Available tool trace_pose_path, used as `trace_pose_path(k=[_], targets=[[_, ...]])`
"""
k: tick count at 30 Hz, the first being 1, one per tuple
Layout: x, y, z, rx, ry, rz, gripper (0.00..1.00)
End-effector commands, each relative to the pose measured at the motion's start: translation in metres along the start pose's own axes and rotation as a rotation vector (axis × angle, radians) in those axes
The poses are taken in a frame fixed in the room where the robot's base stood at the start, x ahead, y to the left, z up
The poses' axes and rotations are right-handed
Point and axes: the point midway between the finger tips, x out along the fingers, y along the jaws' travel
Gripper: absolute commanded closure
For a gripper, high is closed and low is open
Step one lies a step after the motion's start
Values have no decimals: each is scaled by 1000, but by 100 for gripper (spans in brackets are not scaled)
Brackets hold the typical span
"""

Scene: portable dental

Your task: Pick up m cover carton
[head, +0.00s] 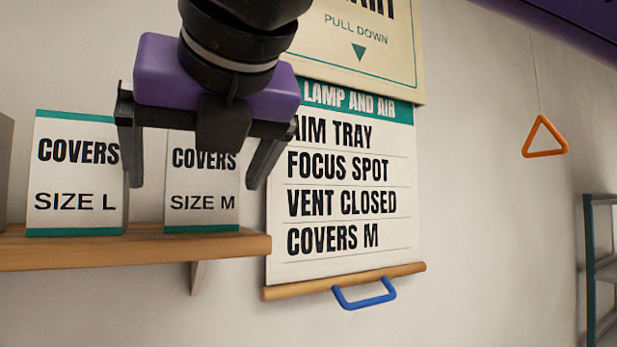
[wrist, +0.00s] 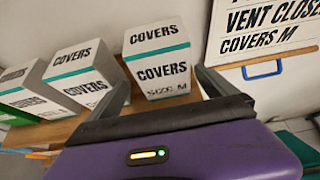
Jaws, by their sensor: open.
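The size M covers carton (head: 202,187) is a white box with teal bands, standing upright near the right end of a wooden shelf. It also shows in the wrist view (wrist: 162,72), ahead of the fingers. My gripper (head: 195,178) is open and empty. In the head view its fingers hang in front of the carton, one to each side, and the gripper hides the carton's top. In the wrist view the carton lies beyond and between the fingertips (wrist: 165,84). I cannot tell that either finger touches it.
The size L covers carton (head: 75,190) stands just left, close to my left finger. The wooden shelf (head: 140,245) ends just right of the M carton. A hanging chart (head: 345,225) with a blue handle (head: 364,300) is right of it. An orange triangle handle (head: 544,152) hangs farther right.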

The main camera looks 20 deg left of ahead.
Motion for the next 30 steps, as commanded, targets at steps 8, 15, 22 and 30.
trace_pose_path(k=[8,15,22,30], targets=[[36,-7,4,1,0,1,4],[50,-7,3,2,-1,2,4],[50,-7,3,2,-1,2,19],[50,-7,3,2,-1,2,72]])
